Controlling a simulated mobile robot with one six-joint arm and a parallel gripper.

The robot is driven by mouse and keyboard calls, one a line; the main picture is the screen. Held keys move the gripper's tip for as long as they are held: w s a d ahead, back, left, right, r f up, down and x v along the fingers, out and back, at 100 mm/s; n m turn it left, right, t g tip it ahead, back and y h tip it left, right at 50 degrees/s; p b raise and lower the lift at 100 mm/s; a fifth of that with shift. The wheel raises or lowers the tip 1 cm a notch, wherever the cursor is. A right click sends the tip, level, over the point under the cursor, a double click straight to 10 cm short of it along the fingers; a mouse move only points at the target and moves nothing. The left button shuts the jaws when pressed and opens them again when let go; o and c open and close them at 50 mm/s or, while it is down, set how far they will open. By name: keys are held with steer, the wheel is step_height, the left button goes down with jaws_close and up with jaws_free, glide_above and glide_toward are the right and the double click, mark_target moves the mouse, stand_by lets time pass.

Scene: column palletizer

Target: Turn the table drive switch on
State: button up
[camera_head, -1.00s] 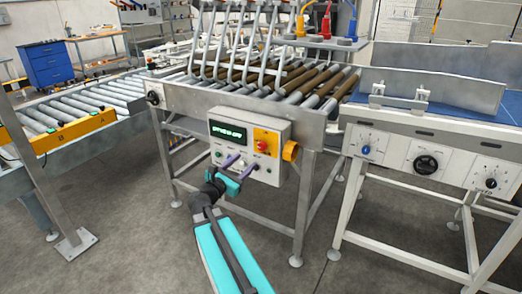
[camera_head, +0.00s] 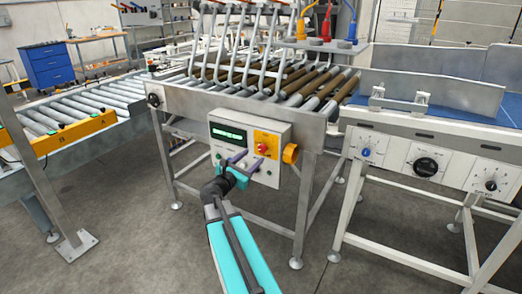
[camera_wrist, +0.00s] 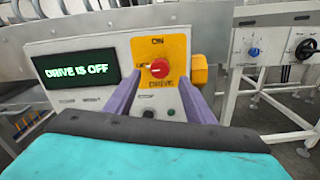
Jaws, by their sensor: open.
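The drive switch is a red knob (camera_wrist: 159,69) on a yellow plate (camera_wrist: 160,47) marked ON above and DRIVE below. It also shows in the head view (camera_head: 263,148). The plate sits on a pale control box (camera_head: 229,151). A green-lit display (camera_wrist: 75,74) on the box reads "DRIVE IS OFF". My gripper (camera_wrist: 157,85) is open, its two purple fingers spread to either side below the knob in the wrist view. The fingers hold nothing. I cannot tell whether their tips touch the panel.
An orange part (camera_head: 290,153) sticks out from the box's right side. Small buttons (camera_wrist: 171,112) sit below the yellow plate. The roller table (camera_head: 230,100) stands above the box. Another panel with dials (camera_head: 426,166) is at the right. The floor in front is clear.

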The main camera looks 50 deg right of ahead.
mark_target(261, 149)
steer(key=shift+p+x, duration=0.35)
steer(key=shift+x, duration=3.7)
steer(key=c, duration=1.1)
steer(key=shift+o, duration=0.2)
